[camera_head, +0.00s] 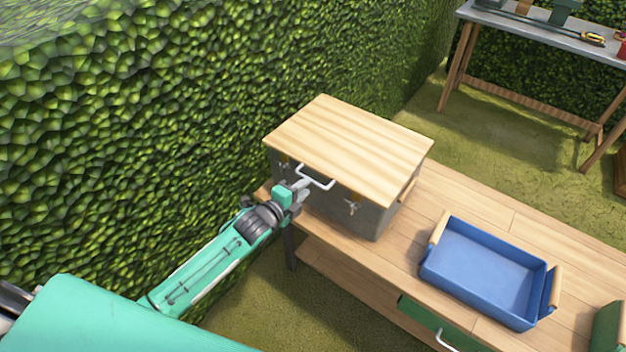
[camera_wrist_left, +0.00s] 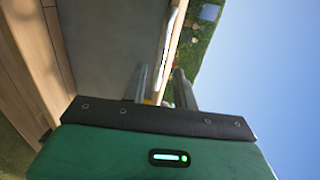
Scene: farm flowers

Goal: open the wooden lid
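The wooden lid (camera_head: 350,140) lies flat and closed on a grey box (camera_head: 345,212) at the left end of the wooden table. A white bar handle (camera_head: 316,180) sticks out from the lid's front edge. My left gripper (camera_head: 304,187) is at the left part of this handle, in front of the box. In the left wrist view the two fingers (camera_wrist_left: 161,85) stand apart, with the pale handle (camera_wrist_left: 172,45) running down to the gap between them. Whether they touch it is unclear. My right gripper is in neither view.
A blue tray (camera_head: 490,270) with wooden handles stands on the wooden table (camera_head: 462,200), right of the box. A green hedge (camera_head: 130,130) rises close behind and left. A grey-topped workbench (camera_head: 545,32) with tools stands at the back right.

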